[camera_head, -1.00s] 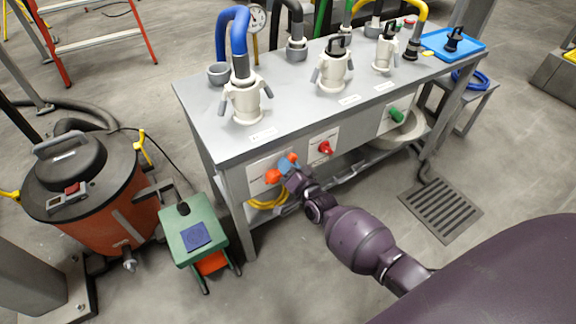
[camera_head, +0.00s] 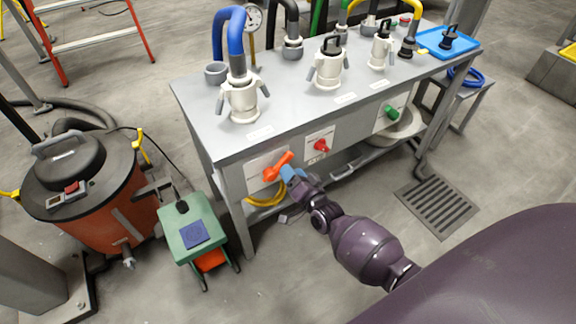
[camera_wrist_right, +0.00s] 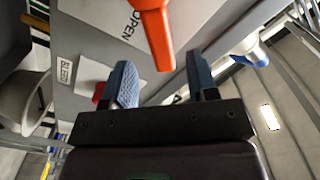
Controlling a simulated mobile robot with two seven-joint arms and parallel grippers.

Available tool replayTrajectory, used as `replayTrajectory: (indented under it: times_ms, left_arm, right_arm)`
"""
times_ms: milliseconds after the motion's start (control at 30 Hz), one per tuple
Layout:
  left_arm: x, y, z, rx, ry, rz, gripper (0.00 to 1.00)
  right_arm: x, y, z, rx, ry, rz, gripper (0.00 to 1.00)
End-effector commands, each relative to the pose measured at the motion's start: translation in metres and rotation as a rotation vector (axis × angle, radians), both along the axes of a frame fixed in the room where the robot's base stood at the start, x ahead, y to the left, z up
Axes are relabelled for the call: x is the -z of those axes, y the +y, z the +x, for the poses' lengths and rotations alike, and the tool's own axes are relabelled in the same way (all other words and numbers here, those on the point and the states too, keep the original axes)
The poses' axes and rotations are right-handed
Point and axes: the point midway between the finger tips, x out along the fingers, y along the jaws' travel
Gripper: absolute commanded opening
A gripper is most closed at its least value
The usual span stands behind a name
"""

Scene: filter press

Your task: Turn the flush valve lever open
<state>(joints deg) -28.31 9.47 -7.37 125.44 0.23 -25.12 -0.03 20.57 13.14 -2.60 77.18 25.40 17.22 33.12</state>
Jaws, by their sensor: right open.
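The orange flush valve lever (camera_head: 279,165) is on the white panel at the left end of the bench front. In the head view it slants up to the right. In the right wrist view the lever (camera_wrist_right: 155,30) comes down from the top, beside the printed word OPEN. My right gripper (camera_head: 288,173) is just in front of and below the lever. Its two blue fingers (camera_wrist_right: 161,62) are apart, and the lever's end appears between their tips in the picture. No contact is visible. My left gripper is not in view.
A red valve handle (camera_head: 321,145) and a green one (camera_head: 391,113) are further right on the bench front. The grey bench (camera_head: 205,125) carries several white fittings with hoses. A green stool (camera_head: 190,222) and an orange vacuum (camera_head: 108,215) stand at left.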

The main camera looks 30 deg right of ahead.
Motion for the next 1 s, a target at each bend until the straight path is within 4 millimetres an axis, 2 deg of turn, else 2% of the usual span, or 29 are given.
replayTrajectory:
  times_ms: [200,400,567,1000]
  left_arm:
    - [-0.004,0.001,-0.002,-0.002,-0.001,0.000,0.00]
    - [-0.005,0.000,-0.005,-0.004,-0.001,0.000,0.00]
    - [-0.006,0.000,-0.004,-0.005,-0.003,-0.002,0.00]
    - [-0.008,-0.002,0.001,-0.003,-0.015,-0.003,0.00]
  right_arm:
    - [-0.003,-0.001,-0.037,0.001,-0.002,0.001,0.53]
    - [-0.001,-0.002,-0.058,-0.001,-0.001,0.002,0.53]
    - [-0.001,-0.001,-0.064,-0.001,0.000,0.002,0.53]
    - [0.000,-0.002,-0.064,-0.001,0.001,0.002,0.53]
